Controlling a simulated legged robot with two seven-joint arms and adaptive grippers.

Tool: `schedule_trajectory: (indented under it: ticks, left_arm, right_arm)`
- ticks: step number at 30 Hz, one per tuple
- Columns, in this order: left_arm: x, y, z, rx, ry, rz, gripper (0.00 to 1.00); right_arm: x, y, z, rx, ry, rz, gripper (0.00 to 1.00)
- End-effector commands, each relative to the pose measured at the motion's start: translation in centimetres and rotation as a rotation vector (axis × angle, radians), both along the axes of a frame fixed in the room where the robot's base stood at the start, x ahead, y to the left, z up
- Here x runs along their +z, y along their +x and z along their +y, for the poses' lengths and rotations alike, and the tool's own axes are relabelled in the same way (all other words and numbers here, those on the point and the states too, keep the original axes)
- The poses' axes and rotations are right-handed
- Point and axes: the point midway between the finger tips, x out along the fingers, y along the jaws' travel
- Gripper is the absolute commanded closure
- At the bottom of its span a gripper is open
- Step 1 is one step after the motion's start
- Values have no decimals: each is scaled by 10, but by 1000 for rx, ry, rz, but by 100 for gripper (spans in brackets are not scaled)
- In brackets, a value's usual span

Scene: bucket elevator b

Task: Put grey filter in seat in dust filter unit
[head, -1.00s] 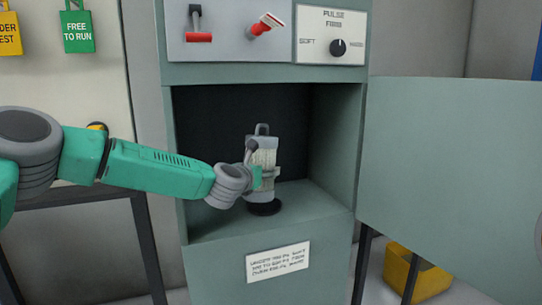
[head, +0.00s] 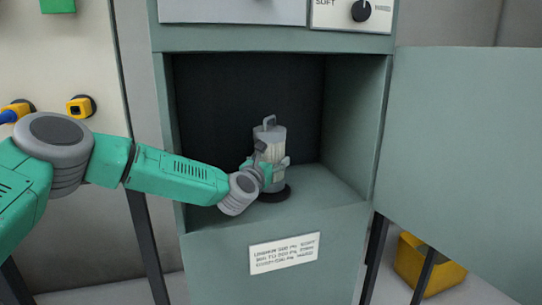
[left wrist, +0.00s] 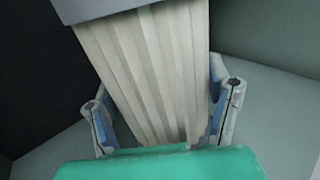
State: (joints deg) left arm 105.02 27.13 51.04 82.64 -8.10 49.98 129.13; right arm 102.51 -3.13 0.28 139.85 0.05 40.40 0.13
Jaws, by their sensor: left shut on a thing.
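The grey filter (head: 270,143) is a pleated cylinder with a grey cap and a top handle. It stands roughly upright inside the open dust filter unit (head: 190,212). My left gripper (head: 268,172) is shut around the filter's side. In the left wrist view the pleats of the filter (left wrist: 150,70) fill the space between the two fingers of the left gripper (left wrist: 163,115). The dark round seat (head: 275,194) shows at the filter's foot on the compartment floor. I cannot tell whether the filter touches it. My right gripper is not in view.
The unit's door (head: 460,150) stands open to the right. A label (head: 284,253) is on the front below the opening. A yellow bin (head: 430,268) is on the floor at the lower right. The compartment floor around the seat is clear.

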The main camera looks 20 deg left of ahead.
Motion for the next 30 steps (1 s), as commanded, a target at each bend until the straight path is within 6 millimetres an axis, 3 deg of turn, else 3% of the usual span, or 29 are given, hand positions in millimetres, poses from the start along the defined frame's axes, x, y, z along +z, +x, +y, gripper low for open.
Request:
schedule_trajectory:
  ticks: [6,26,27,28,30]
  left_arm:
    - [-11,0,-3,-2,1,-4,78]
    - [-17,0,-1,0,-1,-4,78]
    - [-17,0,-1,0,0,-4,18]
    - [-16,0,-1,0,0,-3,7]
    - [-16,0,-1,-1,0,-3,4]
  right_arm:
    - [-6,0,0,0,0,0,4]
    - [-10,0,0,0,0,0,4]
    - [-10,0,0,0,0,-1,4]
    - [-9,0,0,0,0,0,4]
    - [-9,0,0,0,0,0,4]
